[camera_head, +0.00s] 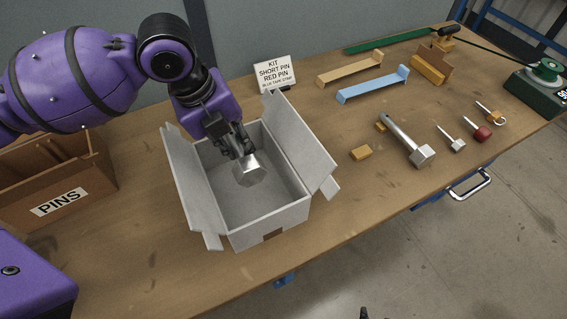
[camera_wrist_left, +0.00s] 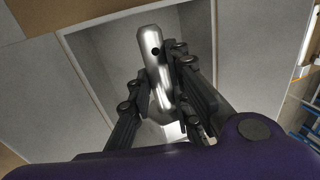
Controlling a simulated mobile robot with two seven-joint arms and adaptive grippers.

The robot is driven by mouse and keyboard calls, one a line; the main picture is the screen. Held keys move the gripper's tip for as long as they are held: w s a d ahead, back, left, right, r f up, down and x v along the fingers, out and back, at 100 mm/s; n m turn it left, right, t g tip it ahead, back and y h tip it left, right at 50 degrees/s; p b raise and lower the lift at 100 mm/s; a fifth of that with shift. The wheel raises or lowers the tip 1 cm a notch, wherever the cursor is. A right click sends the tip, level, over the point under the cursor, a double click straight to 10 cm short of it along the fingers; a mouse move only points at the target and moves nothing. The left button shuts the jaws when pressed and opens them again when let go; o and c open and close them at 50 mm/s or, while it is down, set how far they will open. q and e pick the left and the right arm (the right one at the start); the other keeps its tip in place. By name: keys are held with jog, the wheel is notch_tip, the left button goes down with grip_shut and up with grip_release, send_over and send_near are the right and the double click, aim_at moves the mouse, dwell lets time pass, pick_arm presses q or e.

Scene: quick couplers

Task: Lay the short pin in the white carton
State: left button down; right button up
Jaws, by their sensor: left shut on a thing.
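My left gripper (camera_head: 240,153) is shut on a steel pin with a hex head, the short pin (camera_head: 250,171). It holds the pin inside the outline of the open white carton (camera_head: 270,226), head toward the head camera. In the left wrist view the pin (camera_wrist_left: 154,50) stands between the fingers (camera_wrist_left: 158,92), its cross-hole showing, with grey carton walls around it. I cannot tell whether the pin touches the carton floor. A small dark tip at the bottom edge of the head view may be my right gripper (camera_head: 364,313); its jaws do not show.
The carton's flaps stand spread outward. A brown PINS box (camera_head: 100,170) is at left. A kit sign (camera_head: 275,72) stands behind.

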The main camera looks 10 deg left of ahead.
aim_at(238, 157)
pick_arm(q)
notch_tip(238, 157, down, 4)
jog(key=shift+r, duration=0.1)
jog(key=shift+f, duration=0.3)
notch_tip(238, 157, down, 4)
jog(key=shift+r, duration=0.1)
jog(key=shift+f, duration=0.35)
pick_arm(e)
jog(key=shift+s+a+f, duration=0.1)
jog(key=shift+a+f, duration=0.1)
jog(key=shift+f, duration=0.15)
pick_arm(q)
jog(key=shift+f, duration=0.2)
jog(key=c, duration=1.6)
grip_release()
pick_arm(e)
jog(key=shift+w+r, duration=0.2)
jog(key=shift+w, duration=0.1)
jog(key=shift+w, duration=0.1)
